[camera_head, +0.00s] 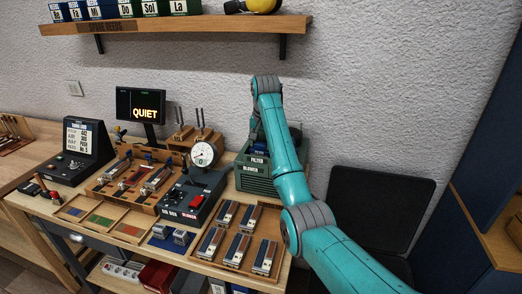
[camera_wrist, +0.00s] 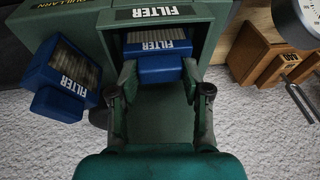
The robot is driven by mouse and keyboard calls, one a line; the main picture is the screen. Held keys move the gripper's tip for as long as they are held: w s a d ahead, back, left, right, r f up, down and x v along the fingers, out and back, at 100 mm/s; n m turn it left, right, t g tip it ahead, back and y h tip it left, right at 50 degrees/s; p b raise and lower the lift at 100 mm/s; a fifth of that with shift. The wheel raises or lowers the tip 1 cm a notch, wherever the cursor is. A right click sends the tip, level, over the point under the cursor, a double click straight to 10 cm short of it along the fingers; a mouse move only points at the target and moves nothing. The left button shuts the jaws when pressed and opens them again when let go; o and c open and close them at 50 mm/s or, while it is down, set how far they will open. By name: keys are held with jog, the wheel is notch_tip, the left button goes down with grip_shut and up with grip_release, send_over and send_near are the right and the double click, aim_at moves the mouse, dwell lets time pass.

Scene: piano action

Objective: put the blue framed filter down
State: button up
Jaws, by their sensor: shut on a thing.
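My gripper (camera_wrist: 158,82) is shut on the blue handle block of a blue framed filter (camera_wrist: 158,46) in the wrist view. This filter has pale pleats and a FILTER label. It sits in the opening of a green housing (camera_wrist: 215,30), under the housing's own FILTER label; how deep it is in cannot be told. A second blue framed filter (camera_wrist: 52,78) with pleats and a handle block is tilted beside the opening, at left. In the head view the green blower box (camera_head: 258,184) stands at the back of the bench, and my arm hides most of the gripper.
A round dial gauge (camera_head: 203,154) and a dark control box with a red switch (camera_head: 196,196) stand left of the blower. A wooden tray (camera_head: 258,226) with several blocks lies in front. A wooden tuning-fork stand (camera_wrist: 258,55) is at right in the wrist view. A shelf (camera_head: 190,24) hangs above.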

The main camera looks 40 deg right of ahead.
aim_at(260, 153)
jog(key=shift+f, duration=1.5)
jog(key=o, duration=0.8)
